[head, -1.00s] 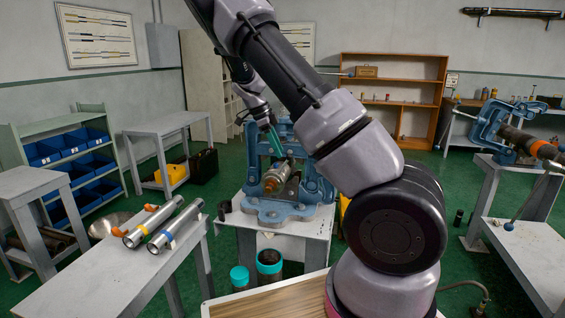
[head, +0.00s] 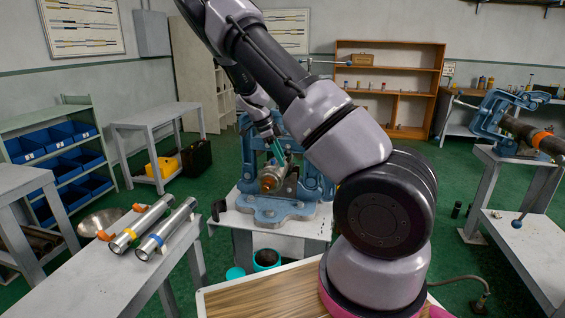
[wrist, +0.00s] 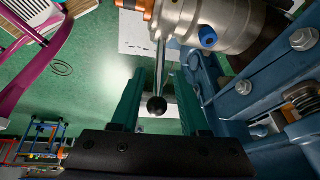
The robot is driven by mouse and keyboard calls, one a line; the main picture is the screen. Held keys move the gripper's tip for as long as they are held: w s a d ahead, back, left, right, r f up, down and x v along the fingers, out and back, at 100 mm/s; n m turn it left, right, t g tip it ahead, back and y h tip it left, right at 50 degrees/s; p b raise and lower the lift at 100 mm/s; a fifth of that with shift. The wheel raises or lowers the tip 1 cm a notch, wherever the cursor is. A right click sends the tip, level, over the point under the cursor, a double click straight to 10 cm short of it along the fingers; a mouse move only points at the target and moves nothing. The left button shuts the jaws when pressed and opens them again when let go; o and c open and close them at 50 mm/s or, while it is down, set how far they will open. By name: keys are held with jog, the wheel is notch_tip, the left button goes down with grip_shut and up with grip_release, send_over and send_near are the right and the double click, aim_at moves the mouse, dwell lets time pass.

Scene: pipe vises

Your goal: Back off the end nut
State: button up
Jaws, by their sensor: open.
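A steel cylindrical fitting (head: 285,176) lies in the blue vise (head: 285,212) on the middle stand, its orange-brown end piece (head: 268,183) facing me. I cannot tell for certain which part is the end nut. In the wrist view the fitting (wrist: 198,22) is at the top, with a blue knob (wrist: 208,37) and the orange end (wrist: 137,5) cut off by the frame. A thin steel rod (wrist: 160,70) with a black ball (wrist: 157,105) hangs from it. My gripper (wrist: 160,85) is open, its teal fingers either side of the rod, with visible gaps. It also shows above the fitting in the head view (head: 277,150).
Two steel tubes (head: 142,222) lie on the left bench (head: 85,290). Teal-rimmed containers (head: 266,260) stand below the vise stand. Another blue vise (head: 505,120) holds a pipe at the right. The vise frame (wrist: 240,90) is close on the gripper's right in the wrist view.

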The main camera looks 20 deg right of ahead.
jog(key=shift+x, duration=1.05)
grip_shut()
dwell(0.7)
